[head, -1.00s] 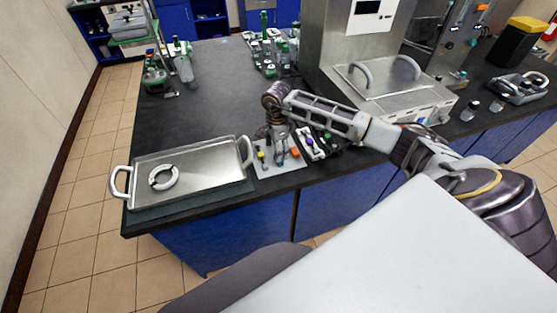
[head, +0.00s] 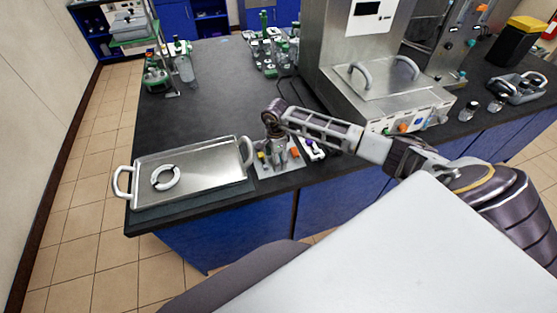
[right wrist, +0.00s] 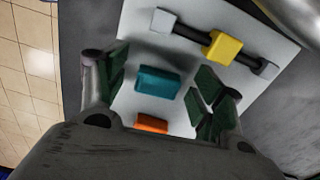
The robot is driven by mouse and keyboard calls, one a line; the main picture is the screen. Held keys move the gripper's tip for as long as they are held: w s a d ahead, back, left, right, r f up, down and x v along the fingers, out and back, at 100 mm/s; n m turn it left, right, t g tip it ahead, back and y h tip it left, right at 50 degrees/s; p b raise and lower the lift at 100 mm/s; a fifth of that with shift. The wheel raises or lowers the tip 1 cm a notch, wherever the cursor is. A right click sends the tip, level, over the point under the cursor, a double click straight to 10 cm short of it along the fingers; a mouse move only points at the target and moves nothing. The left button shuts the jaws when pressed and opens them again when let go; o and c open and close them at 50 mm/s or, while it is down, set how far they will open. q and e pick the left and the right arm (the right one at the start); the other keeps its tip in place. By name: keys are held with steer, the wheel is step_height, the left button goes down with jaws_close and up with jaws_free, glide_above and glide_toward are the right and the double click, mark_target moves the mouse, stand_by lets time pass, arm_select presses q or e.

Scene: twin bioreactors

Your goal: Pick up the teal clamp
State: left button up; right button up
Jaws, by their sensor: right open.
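The teal clamp (right wrist: 158,82) shows in the right wrist view as a small teal block above a pale board (right wrist: 140,30). My right gripper (right wrist: 160,85) is open, with one dark green finger pad on each side of the clamp and visible gaps between. I cannot tell how high the fingertips are relative to it. In the head view my right gripper (head: 277,155) points down over the same board (head: 285,170), and the clamp is hard to make out there. My left gripper is not in view.
A yellow clamp (right wrist: 222,47) sits on a dark rod, and an orange clamp (right wrist: 151,123) lies near the gripper's palm. A metal tray (head: 195,172) with a white ring (head: 165,178) stands left of the board. A steel instrument (head: 385,85) stands to the right.

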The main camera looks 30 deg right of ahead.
steer(key=c, duration=0.8)
steer(key=shift+c, duration=0.2)
steer(key=shift+r, duration=0.2)
step_height(320, 180, up, 10)
steer(key=b, duration=0.2)
steer(key=shift+f, duration=0.15)
stand_by(0.3)
